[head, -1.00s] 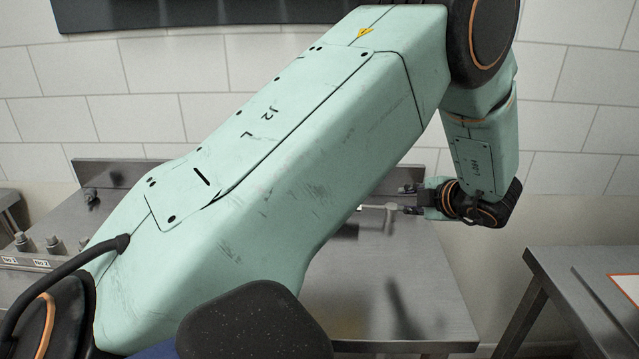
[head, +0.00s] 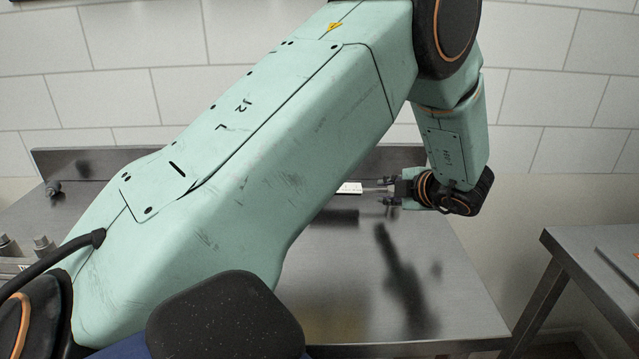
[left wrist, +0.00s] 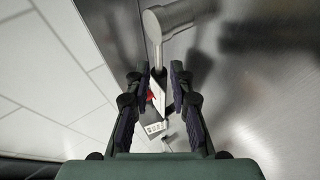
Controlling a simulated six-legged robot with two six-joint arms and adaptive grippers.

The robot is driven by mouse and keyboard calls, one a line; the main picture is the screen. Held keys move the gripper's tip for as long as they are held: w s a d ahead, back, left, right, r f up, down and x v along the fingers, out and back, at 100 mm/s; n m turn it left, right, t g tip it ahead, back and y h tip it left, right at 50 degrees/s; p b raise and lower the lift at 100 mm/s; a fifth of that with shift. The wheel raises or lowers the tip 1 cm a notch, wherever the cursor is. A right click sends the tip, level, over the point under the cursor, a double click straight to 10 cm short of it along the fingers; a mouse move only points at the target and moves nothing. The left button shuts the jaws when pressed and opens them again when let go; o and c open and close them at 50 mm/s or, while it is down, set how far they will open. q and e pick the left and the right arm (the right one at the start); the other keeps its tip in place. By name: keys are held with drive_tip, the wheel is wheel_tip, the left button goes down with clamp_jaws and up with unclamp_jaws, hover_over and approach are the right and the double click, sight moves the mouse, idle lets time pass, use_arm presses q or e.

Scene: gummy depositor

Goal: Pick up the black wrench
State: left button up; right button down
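I cannot make out a black wrench for certain in either view. My left gripper (head: 387,192) is above the far part of the steel table (head: 345,290), with its fingers pointing left in the head view. In the left wrist view its two dark fingers (left wrist: 159,77) are apart. A grey metal piece with a thick round head and thin stem (left wrist: 157,50) shows beyond and between the fingertips; I cannot tell whether they touch it. Behind it is a small white and red item (left wrist: 152,92). My left arm hides much of the table. My right gripper is not in view.
A second steel table (head: 590,245) stands at the right, across a gap. A raised steel back edge (head: 85,163) runs along the first table's far side, before a white tiled wall (head: 560,100). Metal knobs (head: 42,244) stand at the left. The table's front right is clear.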

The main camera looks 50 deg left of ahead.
sight(374, 190)
use_arm(q)
drive_tip(key=x, duration=0.4)
drive_tip(key=shift+a+f+b, duration=0.1)
drive_tip(key=shift+a+b, duration=0.1)
drive_tip(key=shift+b, duration=0.1)
drive_tip(key=shift+x, duration=1.05)
drive_tip(key=shift+d+r, duration=0.3)
drive_tip(key=shift+d, duration=0.05)
drive_tip(key=c, duration=0.4)
clamp_jaws()
drive_tip(key=shift+s+a+f, duration=0.1)
drive_tip(key=shift+a, duration=0.15)
drive_tip(key=shift+d, duration=0.1)
